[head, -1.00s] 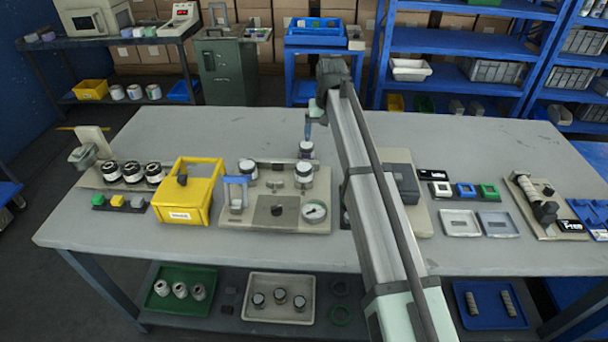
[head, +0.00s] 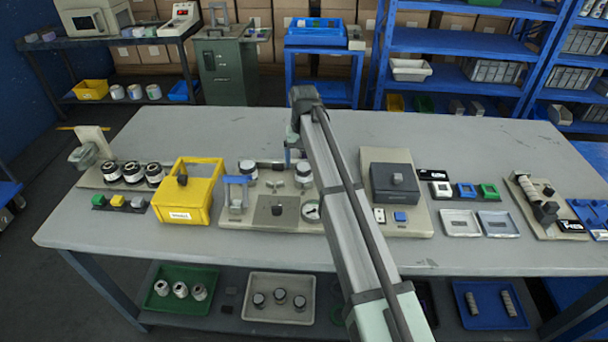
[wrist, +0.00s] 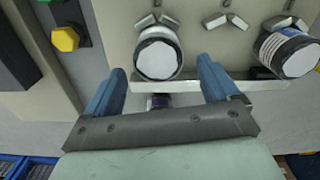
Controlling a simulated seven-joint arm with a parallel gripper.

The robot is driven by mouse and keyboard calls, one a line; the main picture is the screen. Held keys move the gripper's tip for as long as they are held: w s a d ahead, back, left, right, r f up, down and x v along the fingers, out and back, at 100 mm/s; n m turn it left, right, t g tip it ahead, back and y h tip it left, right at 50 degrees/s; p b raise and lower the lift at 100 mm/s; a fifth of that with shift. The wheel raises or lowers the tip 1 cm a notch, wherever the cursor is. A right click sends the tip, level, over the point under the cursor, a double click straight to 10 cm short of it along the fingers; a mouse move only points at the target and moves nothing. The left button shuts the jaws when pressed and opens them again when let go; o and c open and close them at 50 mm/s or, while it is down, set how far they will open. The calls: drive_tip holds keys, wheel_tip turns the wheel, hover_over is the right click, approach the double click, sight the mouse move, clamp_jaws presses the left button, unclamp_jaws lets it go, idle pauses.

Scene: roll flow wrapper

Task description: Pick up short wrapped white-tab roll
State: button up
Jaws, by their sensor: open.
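My gripper (wrist: 162,85) is open, its two blue fingers spread apart. In the wrist view a small dark purple and white roll (wrist: 158,101) shows partly between the fingers, beyond a pale rail; the gripper body hides most of it, and no white tab can be made out. A white-topped roll (wrist: 158,55) stands on the other side of the rail, and it shows in the head view (head: 304,174). A second white-topped roll (wrist: 290,50) with a printed side stands at the right; it is in the head view too (head: 248,169).
The beige fixture (head: 240,217) holds the two white-topped rolls, a blue-framed part (head: 236,192) and a gauge (head: 311,211). A yellow bin (head: 182,205) stands to its left, a dark-boxed device (head: 393,184) to its right. The table behind the fixture is largely clear.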

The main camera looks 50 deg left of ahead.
sight(304, 173)
drive_tip(key=shift+s+d+f, duration=0.1)
drive_tip(key=shift+d+f, duration=0.1)
drive_tip(key=shift+f, duration=1.2)
drive_tip(key=shift+s+d+f, duration=0.1)
drive_tip(key=shift+d+f, duration=0.05)
drive_tip(key=shift+f, duration=1.2)
drive_tip(key=c, duration=1.2)
